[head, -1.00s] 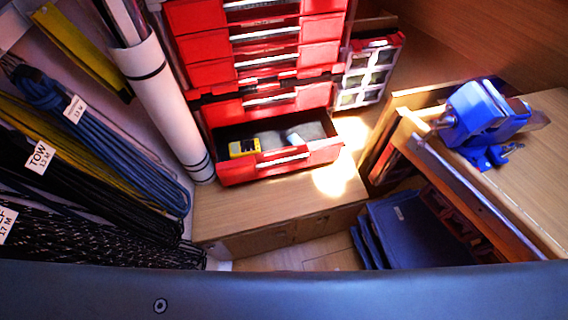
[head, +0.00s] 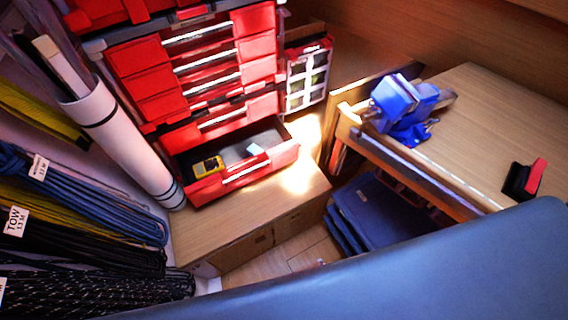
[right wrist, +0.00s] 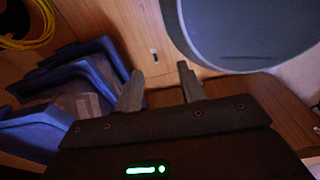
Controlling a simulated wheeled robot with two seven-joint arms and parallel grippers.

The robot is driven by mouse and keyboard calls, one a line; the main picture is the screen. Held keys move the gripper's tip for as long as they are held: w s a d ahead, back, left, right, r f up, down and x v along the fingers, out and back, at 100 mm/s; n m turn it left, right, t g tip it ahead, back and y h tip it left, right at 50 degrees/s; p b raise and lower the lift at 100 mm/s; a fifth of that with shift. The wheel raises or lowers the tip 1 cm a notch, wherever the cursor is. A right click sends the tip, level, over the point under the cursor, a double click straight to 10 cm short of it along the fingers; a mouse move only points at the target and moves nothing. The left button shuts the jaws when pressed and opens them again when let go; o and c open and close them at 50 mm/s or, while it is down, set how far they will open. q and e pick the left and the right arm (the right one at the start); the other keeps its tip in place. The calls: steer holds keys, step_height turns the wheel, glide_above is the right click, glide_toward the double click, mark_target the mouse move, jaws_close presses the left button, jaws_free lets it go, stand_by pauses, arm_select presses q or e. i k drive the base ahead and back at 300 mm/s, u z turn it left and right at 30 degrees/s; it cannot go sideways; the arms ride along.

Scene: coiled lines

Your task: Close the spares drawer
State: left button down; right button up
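The spares drawer (head: 262,178) is the lowest red drawer of the red cabinet in the head view, and it stands pulled open. Inside it are a yellow meter (head: 208,167) and grey and white items that I cannot name. The drawers above it (head: 212,73) look shut. My right gripper (right wrist: 160,82) shows in the right wrist view with its two fingers apart and nothing between them. It is above wooden flooring, and the drawer is not in that view. My left gripper is not in view.
A white roll (head: 122,140) stands left of the cabinet, beside hanging coiled lines (head: 85,205). A blue vise (head: 405,105) sits on the workbench (head: 480,120) at right. Blue bins (head: 375,215) stand below it. The wooden ledge (head: 235,222) before the drawer has free room.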

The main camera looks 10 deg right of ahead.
mark_target(270, 133)
steer(key=k, duration=0.4)
steer(key=z, duration=1.65)
steer(key=i, duration=0.55)
steer(key=u, duration=0.9)
